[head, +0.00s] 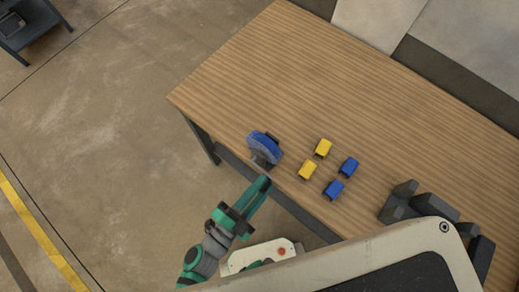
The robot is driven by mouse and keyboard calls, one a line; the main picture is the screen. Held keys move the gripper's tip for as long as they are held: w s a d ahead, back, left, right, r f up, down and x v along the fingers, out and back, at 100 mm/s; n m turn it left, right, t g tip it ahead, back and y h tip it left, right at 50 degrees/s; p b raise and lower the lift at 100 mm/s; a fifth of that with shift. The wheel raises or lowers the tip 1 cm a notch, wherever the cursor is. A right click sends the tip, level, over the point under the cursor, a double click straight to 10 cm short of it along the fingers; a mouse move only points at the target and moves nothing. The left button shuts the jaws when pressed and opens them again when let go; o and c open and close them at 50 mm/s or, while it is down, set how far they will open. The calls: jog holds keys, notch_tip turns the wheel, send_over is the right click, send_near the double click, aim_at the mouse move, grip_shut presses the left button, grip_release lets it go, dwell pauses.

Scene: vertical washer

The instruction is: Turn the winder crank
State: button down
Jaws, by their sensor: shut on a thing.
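The winder (263,145) is a blue, disc-shaped thing with dark parts, at the table's near left edge. My gripper (261,172), at the end of the green and dark arm, reaches up to the winder's lower side. It is shut on the winder's crank, at the dark parts just below the blue disc. The crank is small here and mostly hidden by the gripper, so its angle cannot be told.
Two yellow blocks (323,147) and two blue blocks (348,167) stand on the wooden table (330,75) right of the winder. Dark grey blocky things (401,200) are at the right. The table's far part is clear. Open floor (110,130) lies left.

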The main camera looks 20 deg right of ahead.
jog(key=shift+s, duration=0.1)
jog(key=c, duration=1.5)
grip_release()
jog(key=shift+c, duration=0.2)
jog(key=v, duration=1.1)
jog(key=shift+d, duration=0.1)
